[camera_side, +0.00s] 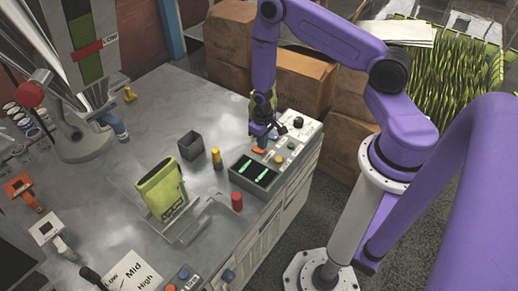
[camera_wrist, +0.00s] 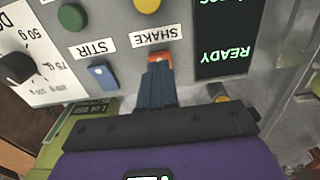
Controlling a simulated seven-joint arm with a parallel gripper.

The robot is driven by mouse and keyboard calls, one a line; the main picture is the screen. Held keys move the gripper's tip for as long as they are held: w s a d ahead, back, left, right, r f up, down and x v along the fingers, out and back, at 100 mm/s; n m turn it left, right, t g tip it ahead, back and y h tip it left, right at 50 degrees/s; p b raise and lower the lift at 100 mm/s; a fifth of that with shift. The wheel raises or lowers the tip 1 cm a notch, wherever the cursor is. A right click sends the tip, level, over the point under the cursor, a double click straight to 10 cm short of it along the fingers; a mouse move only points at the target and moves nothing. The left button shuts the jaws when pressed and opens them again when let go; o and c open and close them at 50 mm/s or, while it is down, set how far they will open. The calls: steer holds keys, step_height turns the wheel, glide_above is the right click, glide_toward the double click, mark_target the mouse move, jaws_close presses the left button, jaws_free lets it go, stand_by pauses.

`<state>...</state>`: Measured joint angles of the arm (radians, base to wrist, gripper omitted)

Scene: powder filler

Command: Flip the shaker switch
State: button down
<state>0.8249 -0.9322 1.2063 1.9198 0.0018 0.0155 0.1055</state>
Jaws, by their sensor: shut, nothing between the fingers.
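The shaker switch is a small orange-red rocker under the SHAKE label; in the wrist view the switch (camera_wrist: 161,58) shows just past my fingertips, partly hidden by them. In the side view the switch (camera_side: 260,150) sits on the grey control panel (camera_side: 292,146). My gripper (camera_wrist: 158,66) is shut and empty, its dark blue fingers pointing at the switch. The tips overlap its lower edge in the picture; I cannot tell whether they touch. In the side view my gripper (camera_side: 260,141) is directly above the switch.
A blue STIR switch (camera_wrist: 102,76) lies left of the SHAKE switch, with a green button (camera_wrist: 71,17), a yellow button (camera_wrist: 147,5) and a black dial (camera_wrist: 16,67) nearby. A display (camera_wrist: 222,50) reads READY. A green powder bag (camera_side: 162,190) and dark cup (camera_side: 190,145) stand on the bench.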

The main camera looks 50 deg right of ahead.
steer(key=shift+f, duration=0.95)
stand_by(0.6)
steer(key=shift+r, duration=3.55)
steer(key=s+a+r+n, duration=0.35)
steer(key=a+r, duration=0.25)
steer(key=r, duration=0.3)
steer(key=s+a+r+n, duration=0.3)
steer(key=s+a+r, duration=0.1)
steer(key=a+r, duration=0.4)
steer(key=s+d+r+n, duration=0.1)
steer(key=s+r+n, duration=0.2)
steer(key=s+r, duration=0.3)
steer(key=s+d+r+n, duration=0.1)
steer(key=s+r+n, duration=0.2)
steer(key=s, duration=0.7)
step_height(320, 180, up, 3)
steer(key=shift+s+f, duration=0.15)
